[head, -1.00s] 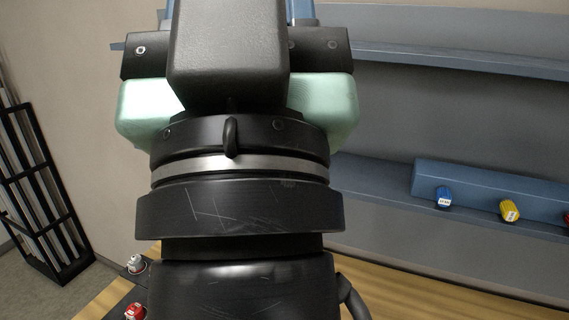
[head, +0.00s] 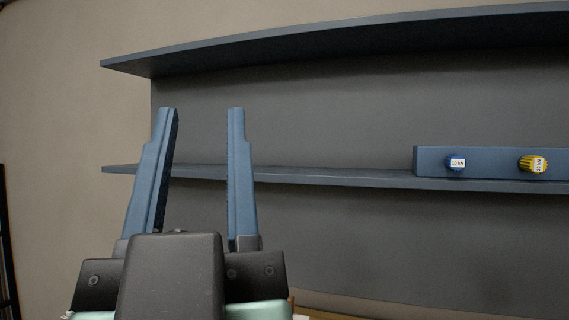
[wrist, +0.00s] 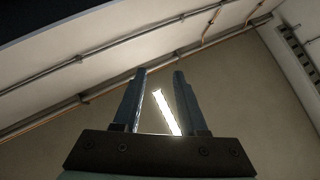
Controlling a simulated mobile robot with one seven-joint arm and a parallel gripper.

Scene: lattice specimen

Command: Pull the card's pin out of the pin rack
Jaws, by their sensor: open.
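The pin rack (head: 500,160) is a long blue block on the lower shelf at the right of the head view. The label print is too small to read surely. No card is in view. My gripper (head: 200,112) is open and empty, its two blue fingers pointing up, well left of the rack. The open fingers also show in the wrist view (wrist: 160,73), against a wall and ceiling.
The lower shelf (head: 300,174) and the upper shelf (head: 300,54) run along a grey back panel. The lower shelf is bare left of the rack. A strip of wooden surface (head: 325,314) shows at the bottom. The wrist view shows pipes and a bright lamp (wrist: 167,112).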

